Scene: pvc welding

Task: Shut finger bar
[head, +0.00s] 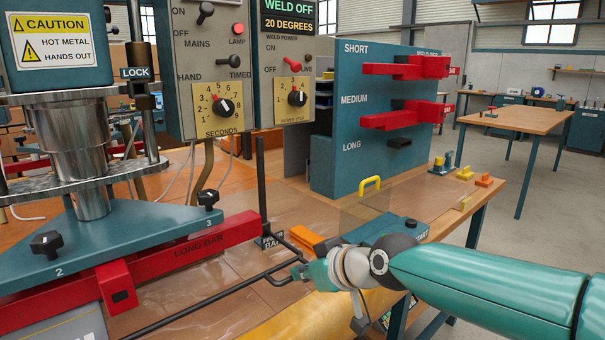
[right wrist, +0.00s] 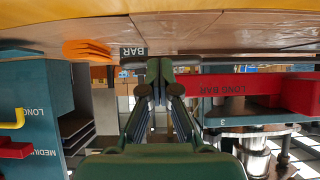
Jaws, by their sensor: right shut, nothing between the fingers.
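The finger bar (head: 205,301) is a thin black rod at the front of the welding press. It runs low from the bottom left towards my right gripper, near an upright black rod (head: 262,185) and a small label reading BAR (head: 271,241). My right gripper (head: 297,273) is shut and empty at the bar's right end; I cannot tell whether it touches the bar. In the right wrist view, which is upside down, its fingers (right wrist: 160,72) are together beside the BAR label (right wrist: 133,51). My left gripper is not in view.
The red long bar (head: 215,240) lies under the teal press plate (head: 130,235). Orange pieces (head: 307,238) and a teal block (head: 385,238) stand near my right gripper. A teal rack (head: 350,150) with red bars stands behind. The wooden bench front is mostly clear.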

